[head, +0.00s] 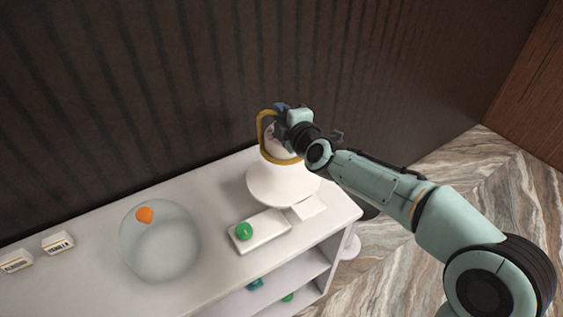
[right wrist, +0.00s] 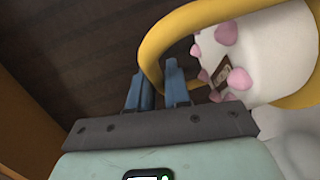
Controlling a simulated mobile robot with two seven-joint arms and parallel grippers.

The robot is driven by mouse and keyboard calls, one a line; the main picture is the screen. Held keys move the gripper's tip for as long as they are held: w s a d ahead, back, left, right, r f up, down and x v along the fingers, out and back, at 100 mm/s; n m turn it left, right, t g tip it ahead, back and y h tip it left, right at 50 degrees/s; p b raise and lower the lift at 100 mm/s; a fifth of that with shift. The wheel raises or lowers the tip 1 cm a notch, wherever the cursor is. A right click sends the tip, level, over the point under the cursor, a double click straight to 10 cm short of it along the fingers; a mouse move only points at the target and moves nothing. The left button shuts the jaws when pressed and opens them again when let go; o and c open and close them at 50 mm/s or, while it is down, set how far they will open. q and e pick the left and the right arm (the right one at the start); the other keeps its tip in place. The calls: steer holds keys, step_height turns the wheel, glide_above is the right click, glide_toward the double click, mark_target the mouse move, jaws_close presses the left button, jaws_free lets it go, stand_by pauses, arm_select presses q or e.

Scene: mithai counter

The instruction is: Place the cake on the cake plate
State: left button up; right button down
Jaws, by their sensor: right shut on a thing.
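The cake (head: 277,143) is white with pink dollops and a small brown tag, clearest in the right wrist view (right wrist: 265,50). A yellow band and loop handle (head: 261,130) go around it. My right gripper (head: 281,108) is shut on the yellow handle, beside the cake's upper part. Its blue fingers (right wrist: 157,88) show in the right wrist view against the loop. The white cake plate (head: 270,190) stands on the counter directly below the cake in the head view. Whether the cake touches it is hidden. My left gripper is not in view.
A clear glass dome or bowl (head: 160,252) with an orange item (head: 144,214) stands on the white counter (head: 100,285). A white slab (head: 268,232) bears a green ball (head: 244,231). Two labelled blocks (head: 58,242) are at left. A dark ribbed wall (head: 150,90) rises behind.

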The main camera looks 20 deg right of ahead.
mark_target(281, 148)
steer(key=f+b, duration=0.1)
steer(key=f, duration=0.3)
steer(key=f+b, duration=0.1)
steer(key=f, duration=0.1)
steer(key=shift+w+f+b, duration=0.2)
steer(key=shift+w+b, duration=0.1)
steer(key=shift+b, duration=0.05)
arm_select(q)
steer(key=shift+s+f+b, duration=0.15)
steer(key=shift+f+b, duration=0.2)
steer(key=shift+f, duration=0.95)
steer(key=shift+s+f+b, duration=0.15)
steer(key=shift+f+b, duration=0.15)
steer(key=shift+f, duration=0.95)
arm_select(e)
steer(key=shift+f, duration=2.35)
steer(key=shift+f, duration=0.15)
steer(key=c, duration=1.1)
jaws_free()
